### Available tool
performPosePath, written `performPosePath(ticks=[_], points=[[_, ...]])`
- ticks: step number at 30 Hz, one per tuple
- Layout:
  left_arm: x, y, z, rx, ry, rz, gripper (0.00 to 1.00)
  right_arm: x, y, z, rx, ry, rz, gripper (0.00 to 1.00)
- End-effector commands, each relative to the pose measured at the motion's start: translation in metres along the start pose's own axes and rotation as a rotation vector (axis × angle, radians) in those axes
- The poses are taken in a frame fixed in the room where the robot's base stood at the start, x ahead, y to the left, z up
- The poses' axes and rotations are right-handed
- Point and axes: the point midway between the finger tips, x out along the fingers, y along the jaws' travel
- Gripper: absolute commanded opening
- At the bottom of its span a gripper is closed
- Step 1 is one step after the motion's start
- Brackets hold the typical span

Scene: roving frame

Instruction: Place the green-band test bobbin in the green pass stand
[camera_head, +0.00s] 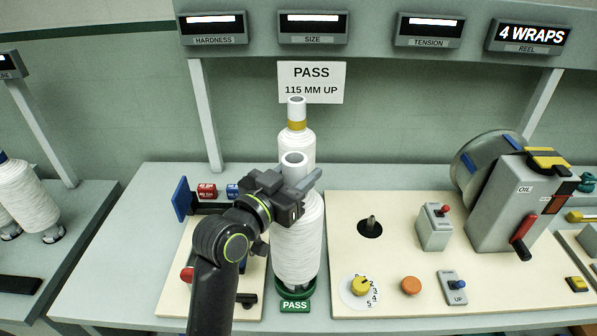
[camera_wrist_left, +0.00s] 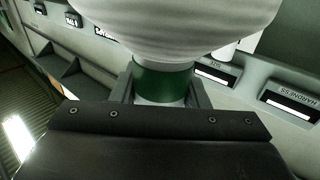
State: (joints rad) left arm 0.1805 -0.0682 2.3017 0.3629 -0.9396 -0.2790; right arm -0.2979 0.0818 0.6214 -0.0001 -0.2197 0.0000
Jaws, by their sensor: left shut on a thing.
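The green-band test bobbin (camera_head: 298,245) is a white wound cone standing upright, with a pale tube at its top. My left gripper (camera_head: 290,190) is shut on that top tube. The green band (camera_wrist_left: 162,80) shows between the fingers in the left wrist view; the gripper hides it in the head view. The bobbin's lower end is at the green pass stand (camera_head: 296,306), which carries a "PASS" label. The green rim shows around the base, but I cannot tell whether the bobbin rests fully in it. My right gripper is not in view.
A yellow-band bobbin (camera_head: 297,133) stands just behind. A blue plate fixture (camera_head: 182,199) is left of my arm. On the right, a board holds a spindle (camera_head: 371,226), a grey switch box (camera_head: 434,227) and a reel machine (camera_head: 510,205). A "PASS 115 MM UP" sign (camera_head: 311,82) hangs behind.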

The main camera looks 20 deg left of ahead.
Motion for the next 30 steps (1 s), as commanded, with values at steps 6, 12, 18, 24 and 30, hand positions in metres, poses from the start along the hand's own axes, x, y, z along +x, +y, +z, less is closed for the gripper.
performPosePath(ticks=[6,12,18,24,30], points=[[0.0,0.0,0.001,0.0,-0.001,0.0,0.63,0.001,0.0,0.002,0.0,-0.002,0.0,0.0],[0.0,0.0,0.001,0.0,-0.001,0.0,0.63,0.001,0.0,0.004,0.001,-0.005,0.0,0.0],[-0.004,0.0,0.0,0.001,0.0,-0.001,0.63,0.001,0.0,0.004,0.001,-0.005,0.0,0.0],[-0.035,0.0,0.001,0.004,0.001,-0.002,0.63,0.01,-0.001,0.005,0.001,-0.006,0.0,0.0],[-0.068,0.0,-0.005,-0.002,-0.007,0.001,0.63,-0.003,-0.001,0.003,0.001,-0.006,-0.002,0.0]])
